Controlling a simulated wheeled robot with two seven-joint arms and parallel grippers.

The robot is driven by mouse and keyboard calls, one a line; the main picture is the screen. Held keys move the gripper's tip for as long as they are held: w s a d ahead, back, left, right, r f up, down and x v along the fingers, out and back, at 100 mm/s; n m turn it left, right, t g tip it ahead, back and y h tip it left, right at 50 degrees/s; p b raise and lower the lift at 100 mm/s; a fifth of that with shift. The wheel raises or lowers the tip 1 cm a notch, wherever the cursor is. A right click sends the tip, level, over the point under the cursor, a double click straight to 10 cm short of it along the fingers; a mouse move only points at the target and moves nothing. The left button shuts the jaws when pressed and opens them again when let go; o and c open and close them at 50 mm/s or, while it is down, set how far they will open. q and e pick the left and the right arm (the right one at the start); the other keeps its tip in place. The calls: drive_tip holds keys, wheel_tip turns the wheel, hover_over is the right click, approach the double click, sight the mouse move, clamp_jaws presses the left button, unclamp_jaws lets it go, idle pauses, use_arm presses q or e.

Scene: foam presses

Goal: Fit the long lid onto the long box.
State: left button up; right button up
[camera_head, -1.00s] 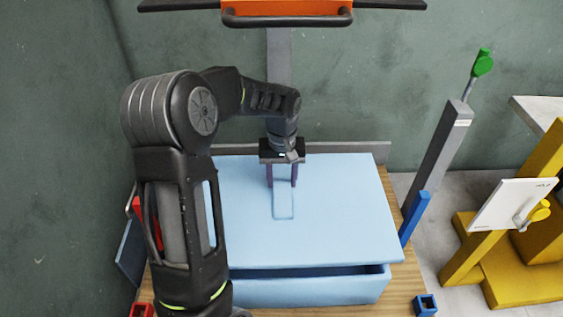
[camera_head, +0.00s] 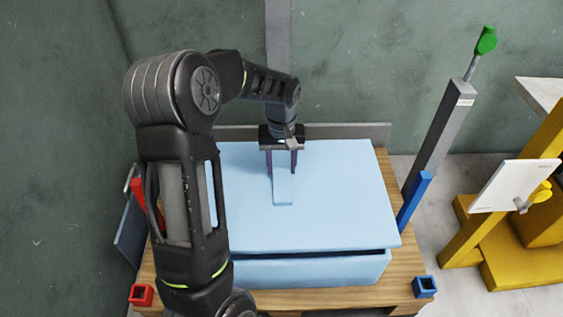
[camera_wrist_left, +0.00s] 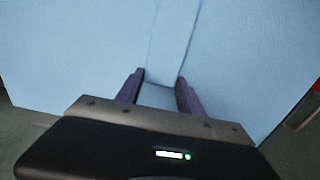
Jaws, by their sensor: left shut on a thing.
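The long lid (camera_head: 335,200) is a light blue slab with a raised handle bar (camera_head: 283,188) in its middle. My left gripper (camera_head: 282,168) is shut on this handle, its purple fingers on either side of it; the left wrist view also shows the fingers (camera_wrist_left: 160,92) around the handle, above the lid (camera_wrist_left: 70,50). The long box (camera_head: 320,272) is light blue and stands under the lid on a wooden board. A thin dark gap shows between lid and box at the front, wider at the right. The box's back and left side are hidden by the lid and my arm.
The wooden board (camera_head: 408,262) carries a red corner block (camera_head: 141,295), a blue corner block (camera_head: 425,286) and a blue post (camera_head: 413,202). A grey lever post (camera_head: 440,140) and a yellow stand (camera_head: 520,250) are at the right. A grey strip (camera_head: 345,133) runs behind the lid.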

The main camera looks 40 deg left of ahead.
use_arm(q)
drive_tip(key=shift+f+b, duration=1.2)
drive_tip(key=shift+f, duration=1.75)
drive_tip(key=o, duration=1.5)
drive_tip(key=shift+r, duration=0.15)
wheel_tip(320, 180, up, 8)
drive_tip(key=shift+f+p, duration=0.2)
drive_tip(key=shift+p, duration=0.6)
